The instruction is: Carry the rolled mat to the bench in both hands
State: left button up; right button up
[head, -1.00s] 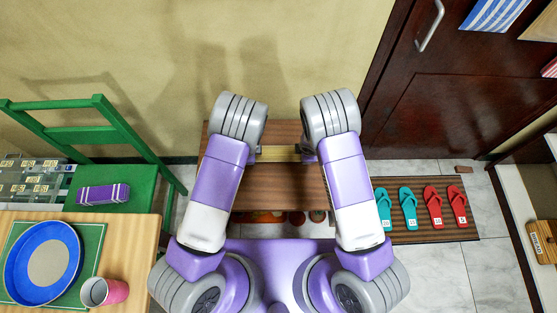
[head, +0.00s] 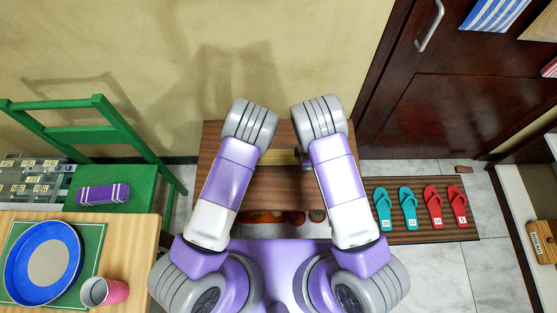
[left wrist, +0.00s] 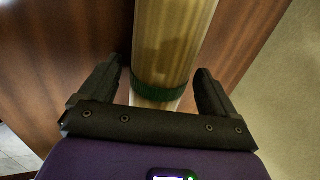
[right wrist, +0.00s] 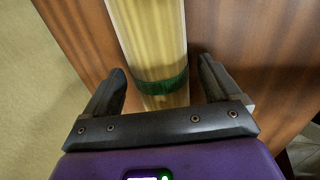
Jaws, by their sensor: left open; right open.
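The rolled mat (head: 284,157) is a pale yellow roll lying along the brown wooden bench (head: 280,190); in the head view only its middle shows between my arms. In the left wrist view the mat (left wrist: 172,40) passes between the fingers of my left gripper (left wrist: 160,75), which is open, near a dark green band. In the right wrist view the mat (right wrist: 150,40) passes between the fingers of my right gripper (right wrist: 163,72), also open, near another green band. Gaps show beside the fingers. Both grippers are mostly hidden under my wrists in the head view.
A green chair (head: 115,135) with a purple bundle (head: 103,194) stands left. A table holds a blue plate (head: 44,263) and pink cup (head: 104,291). Several sandals lie on a striped floor mat (head: 420,236) at right, before a dark door (head: 450,100). A wall rises behind the bench.

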pick_arm(q)
jog(key=v, duration=1.2)
pick_arm(e)
jog(key=v, duration=1.2)
pick_arm(q)
jog(key=s+n+g+h+p, duration=0.3)
jog(key=s+n+p, duration=0.6)
jog(key=s+n, duration=0.9)
jog(key=n+h, duration=0.1)
jog(key=n, duration=0.1)
jog(key=shift+s+d+f+n, duration=0.15)
jog(key=shift+s+d+n, duration=0.15)
jog(key=shift+s, duration=0.05)
pick_arm(e)
jog(key=s+m+g+y, duration=0.3)
jog(key=s+m+y, duration=0.1)
jog(key=s+m, duration=1.4)
jog(key=f+m, duration=0.1)
jog(key=m, duration=0.2)
jog(key=shift+s+a, duration=0.25)
jog(key=shift+s, duration=0.1)
